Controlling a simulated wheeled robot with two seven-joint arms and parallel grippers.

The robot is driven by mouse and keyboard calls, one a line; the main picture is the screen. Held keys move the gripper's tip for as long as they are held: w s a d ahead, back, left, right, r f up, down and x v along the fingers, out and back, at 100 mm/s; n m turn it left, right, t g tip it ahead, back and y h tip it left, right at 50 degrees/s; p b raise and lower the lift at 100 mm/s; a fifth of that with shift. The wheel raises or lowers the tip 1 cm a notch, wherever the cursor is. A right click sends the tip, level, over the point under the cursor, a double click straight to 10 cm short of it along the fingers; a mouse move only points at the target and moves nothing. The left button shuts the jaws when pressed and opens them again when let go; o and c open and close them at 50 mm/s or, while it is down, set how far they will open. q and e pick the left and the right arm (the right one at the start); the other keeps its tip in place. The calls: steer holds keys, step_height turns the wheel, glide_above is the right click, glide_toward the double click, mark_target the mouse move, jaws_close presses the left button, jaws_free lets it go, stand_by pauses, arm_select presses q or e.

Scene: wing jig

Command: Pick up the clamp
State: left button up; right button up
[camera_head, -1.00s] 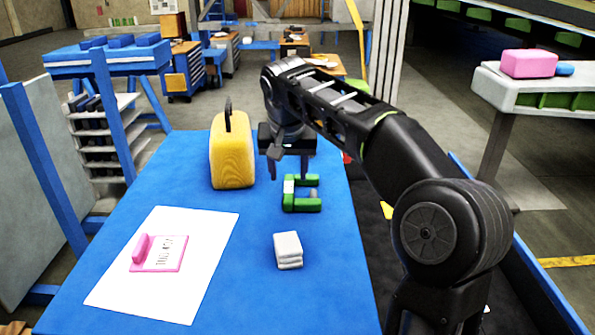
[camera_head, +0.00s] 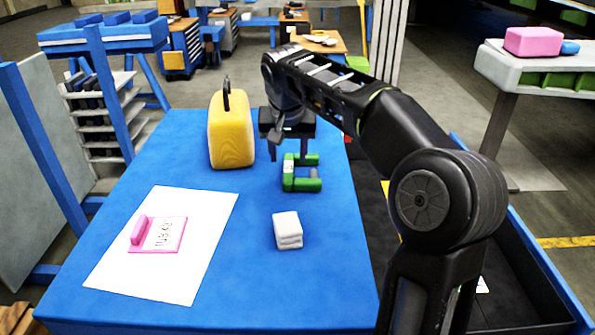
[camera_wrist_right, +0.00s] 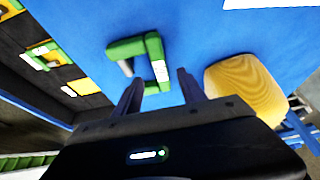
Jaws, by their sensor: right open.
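The clamp (camera_head: 301,183) is a green C-shaped piece with a pale patch, lying on the blue table right of the yellow case. In the right wrist view the clamp (camera_wrist_right: 150,47) lies just beyond my fingertips. My right gripper (camera_head: 289,155) is open and empty, above the far part of the clamp. Its two fingers (camera_wrist_right: 158,80) are apart in the wrist view, with the clamp's near part showing between them. I cannot tell whether a finger touches the clamp. My left gripper is out of view.
A yellow case (camera_head: 230,135) stands close left of the right gripper; it also shows in the wrist view (camera_wrist_right: 245,88). A white stack (camera_head: 287,230) sits nearer. A white sheet (camera_head: 200,262) bears a pink piece (camera_head: 165,237). The near table (camera_head: 240,295) is clear.

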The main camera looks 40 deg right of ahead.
mark_target(288, 167)
steer(key=shift+f, duration=0.1)
steer(key=p+x, duration=0.1)
steer(key=x, duration=0.4)
steer(key=shift+w, duration=0.1)
steer(key=shift+c, duration=0.3)
jaws_close()
stand_by(0.4)
stand_by(0.4)
